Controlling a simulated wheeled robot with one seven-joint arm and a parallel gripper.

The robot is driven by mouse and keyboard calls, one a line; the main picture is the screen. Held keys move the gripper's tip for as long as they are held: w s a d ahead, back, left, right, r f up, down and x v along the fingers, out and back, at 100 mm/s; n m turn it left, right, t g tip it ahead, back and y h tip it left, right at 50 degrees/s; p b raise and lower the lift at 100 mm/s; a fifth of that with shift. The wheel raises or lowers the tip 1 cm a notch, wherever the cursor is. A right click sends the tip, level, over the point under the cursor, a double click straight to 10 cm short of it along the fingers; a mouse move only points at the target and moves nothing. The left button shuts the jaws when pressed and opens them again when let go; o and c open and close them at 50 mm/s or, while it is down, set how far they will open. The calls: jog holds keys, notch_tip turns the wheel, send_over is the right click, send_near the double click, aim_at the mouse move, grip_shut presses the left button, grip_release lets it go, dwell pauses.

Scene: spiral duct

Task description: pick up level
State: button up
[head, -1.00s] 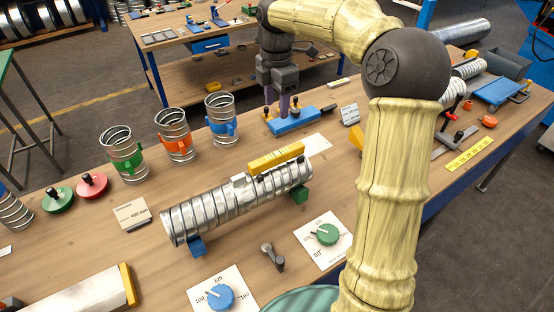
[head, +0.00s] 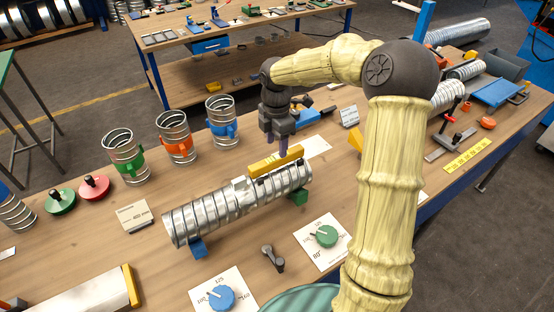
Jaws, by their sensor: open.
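The level (head: 274,162) is a yellow bar. It lies along the top of a silver spiral duct (head: 215,211) near the duct's right end. The duct rests on a blue support (head: 197,248) and a green support (head: 298,197). My gripper (head: 276,150) points down just above or at the middle of the level. Its purple fingers are open. I cannot tell whether the fingers are beside the level or still above it.
Three duct rings with green (head: 127,166), orange (head: 178,147) and blue (head: 222,131) clamps stand behind the duct. In front are a dark lever (head: 272,258), a green dial (head: 326,236) and a blue dial (head: 221,297).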

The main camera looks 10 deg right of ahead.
aim_at(277, 156)
jog(key=shift+f, duration=0.15)
jog(key=shift+s+f+p, duration=0.15)
jog(key=shift+f+p, duration=0.3)
jog(key=shift+f, duration=0.9)
jog(key=shift+s+f+p, duration=0.1)
jog(key=shift+f+p, duration=0.3)
jog(key=shift+f, duration=0.9)
jog(key=shift+r, duration=0.1)
grip_shut()
notch_tip(277, 156, up, 10)
jog(key=shift+b, duration=0.9)
